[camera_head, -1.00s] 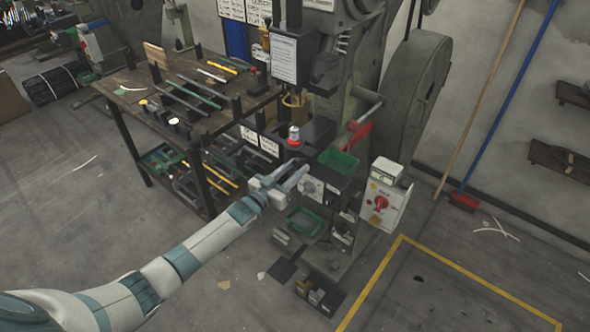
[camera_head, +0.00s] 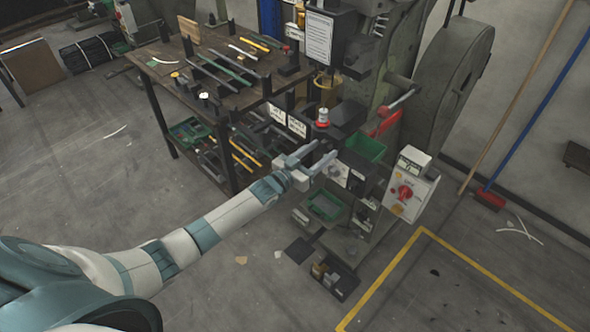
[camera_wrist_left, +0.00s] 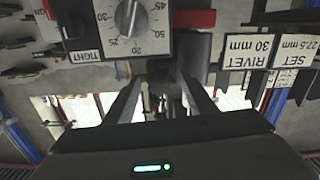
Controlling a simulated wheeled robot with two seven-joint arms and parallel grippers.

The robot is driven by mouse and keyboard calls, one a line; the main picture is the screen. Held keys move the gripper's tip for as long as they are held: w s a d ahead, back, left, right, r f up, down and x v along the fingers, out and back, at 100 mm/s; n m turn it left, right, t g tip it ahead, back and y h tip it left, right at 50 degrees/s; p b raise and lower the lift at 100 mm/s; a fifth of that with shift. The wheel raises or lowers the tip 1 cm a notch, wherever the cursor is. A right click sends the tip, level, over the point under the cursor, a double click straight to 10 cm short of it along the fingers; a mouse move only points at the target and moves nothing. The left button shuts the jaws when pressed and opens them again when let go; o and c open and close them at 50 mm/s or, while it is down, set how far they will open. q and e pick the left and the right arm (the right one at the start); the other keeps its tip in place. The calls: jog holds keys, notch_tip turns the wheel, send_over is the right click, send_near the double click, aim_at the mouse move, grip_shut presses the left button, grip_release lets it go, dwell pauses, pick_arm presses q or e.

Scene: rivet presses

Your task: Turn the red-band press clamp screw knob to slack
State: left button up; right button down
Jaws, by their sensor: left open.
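The clamp screw knob is a grey pointer knob (camera_wrist_left: 130,18) on a white dial plate with numbers and a TIGHT label, upside down in the left wrist view. The dial plate (camera_head: 336,171) shows in the head view on the press front, partly covered by my gripper. A small cylinder with a red band (camera_head: 323,120) stands on the press above it. My left gripper (camera_head: 326,150) is open and empty, just in front of the press beside the dial. Its fingers also show in the left wrist view (camera_wrist_left: 162,88), apart from the knob. My right gripper is not in view.
A workbench (camera_head: 222,86) with rods and tools stands to the left. A white control box with a red knob (camera_head: 404,193) is right of the press. Green bins (camera_head: 326,205) sit at the press. Signs (camera_wrist_left: 256,48) hang nearby. The floor in front is largely clear.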

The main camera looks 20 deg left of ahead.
pick_arm(q)
jog(key=b+v, duration=0.3)
jog(key=v, duration=1.4)
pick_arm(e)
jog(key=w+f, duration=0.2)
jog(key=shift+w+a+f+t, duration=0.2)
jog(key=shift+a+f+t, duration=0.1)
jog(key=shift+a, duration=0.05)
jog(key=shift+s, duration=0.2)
